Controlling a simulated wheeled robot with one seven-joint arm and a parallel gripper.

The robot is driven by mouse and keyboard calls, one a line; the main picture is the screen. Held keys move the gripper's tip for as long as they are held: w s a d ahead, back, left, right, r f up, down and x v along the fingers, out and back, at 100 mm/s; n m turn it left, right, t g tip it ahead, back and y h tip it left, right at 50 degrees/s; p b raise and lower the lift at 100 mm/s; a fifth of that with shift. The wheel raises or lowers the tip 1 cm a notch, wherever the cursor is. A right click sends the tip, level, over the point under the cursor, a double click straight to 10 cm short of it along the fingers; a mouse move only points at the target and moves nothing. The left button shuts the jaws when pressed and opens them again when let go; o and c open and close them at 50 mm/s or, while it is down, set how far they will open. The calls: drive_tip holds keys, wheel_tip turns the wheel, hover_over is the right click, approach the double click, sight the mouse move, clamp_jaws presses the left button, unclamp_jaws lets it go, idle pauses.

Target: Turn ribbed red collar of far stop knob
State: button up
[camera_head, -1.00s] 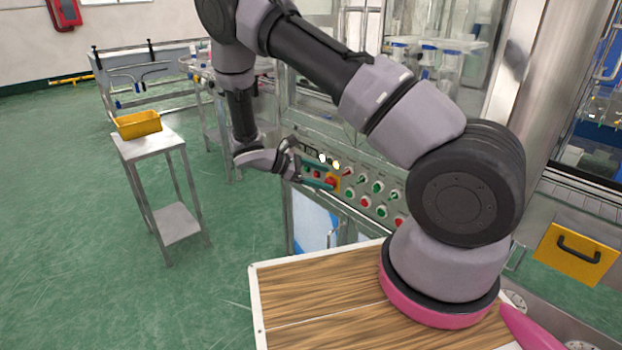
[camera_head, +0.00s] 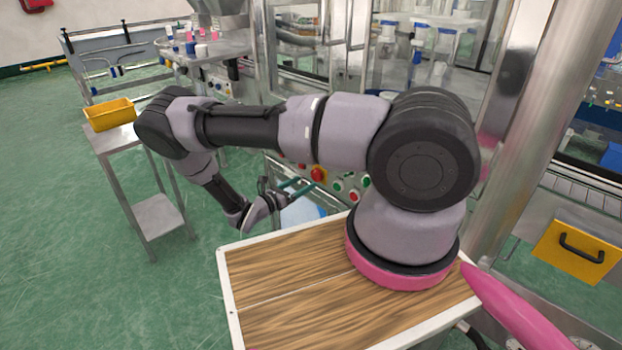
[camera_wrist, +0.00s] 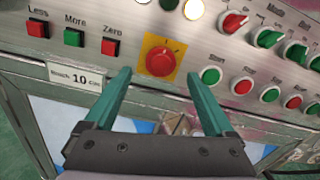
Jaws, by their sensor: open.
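The stop knob (camera_wrist: 159,60) is a round red knob on a square yellow plate on the metal control panel. In the wrist view it sits just beyond and between my two teal fingertips, at the upper middle. My gripper (camera_wrist: 157,75) is open and empty, with one finger to each side of the knob's lower part in the picture; I see no contact. In the head view the knob (camera_head: 318,174) shows small on the panel, with my gripper (camera_head: 298,185) low and left of it. Ribs on the collar are too small to make out.
Green and red push buttons (camera_wrist: 211,76) and selector switches (camera_wrist: 234,22) lie right of the knob. Less, More and Zero buttons (camera_wrist: 74,38) are at its left. A yellow bin (camera_head: 109,114) stands on a side table, and a wooden top (camera_head: 290,300) is in front.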

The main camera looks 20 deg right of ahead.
sight(314, 177)
drive_tip(key=x, duration=0.5)
